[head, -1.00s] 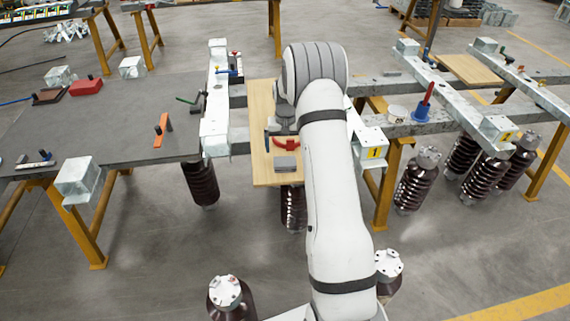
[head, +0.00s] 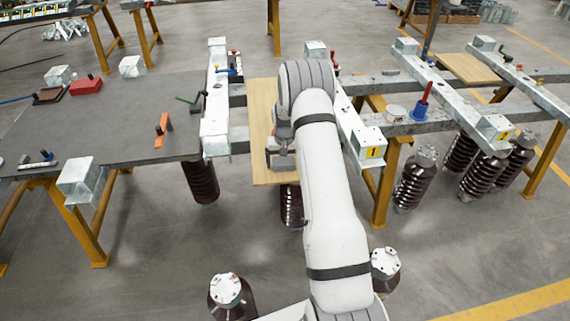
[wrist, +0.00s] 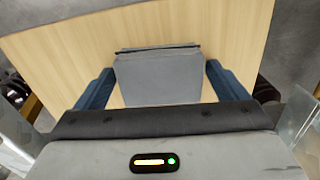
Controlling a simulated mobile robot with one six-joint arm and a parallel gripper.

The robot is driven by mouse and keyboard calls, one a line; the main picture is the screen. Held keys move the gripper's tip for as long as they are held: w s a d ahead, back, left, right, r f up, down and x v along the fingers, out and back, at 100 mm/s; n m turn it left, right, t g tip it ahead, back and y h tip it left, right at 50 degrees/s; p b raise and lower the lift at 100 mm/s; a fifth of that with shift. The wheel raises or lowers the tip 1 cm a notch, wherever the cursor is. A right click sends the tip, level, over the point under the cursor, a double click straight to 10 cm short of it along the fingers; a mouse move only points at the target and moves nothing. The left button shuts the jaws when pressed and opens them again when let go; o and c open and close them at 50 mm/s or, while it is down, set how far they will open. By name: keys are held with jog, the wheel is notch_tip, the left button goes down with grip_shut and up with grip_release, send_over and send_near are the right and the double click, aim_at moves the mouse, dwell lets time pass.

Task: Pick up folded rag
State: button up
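The folded rag (wrist: 158,78) is a grey, flat, roughly square bundle with a darker folded edge at its far side. It lies on a light wooden board. In the wrist view, my gripper (wrist: 159,70) is open, with one blue finger on each side of the rag. Strips of wood show between the fingers and the rag, so it is not gripped. In the head view, my gripper (head: 281,158) is low over the near part of the board, and the arm and gripper mostly hide the rag.
The wooden board (head: 261,110) spans grey beams between two metal rails. A dark table (head: 120,110) with a red block (head: 86,87) and an orange-handled tool (head: 163,130) stands at left. A blue-based red-handled tool (head: 420,108) and brown insulators (head: 415,178) are at right.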

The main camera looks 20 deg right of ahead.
aim_at(284, 160)
jog(key=c, duration=0.8)
jog(key=shift+r, duration=0.1)
notch_tip(284, 160, up, 10)
jog(key=shift+f+b, duration=0.1)
jog(key=shift+b, duration=0.65)
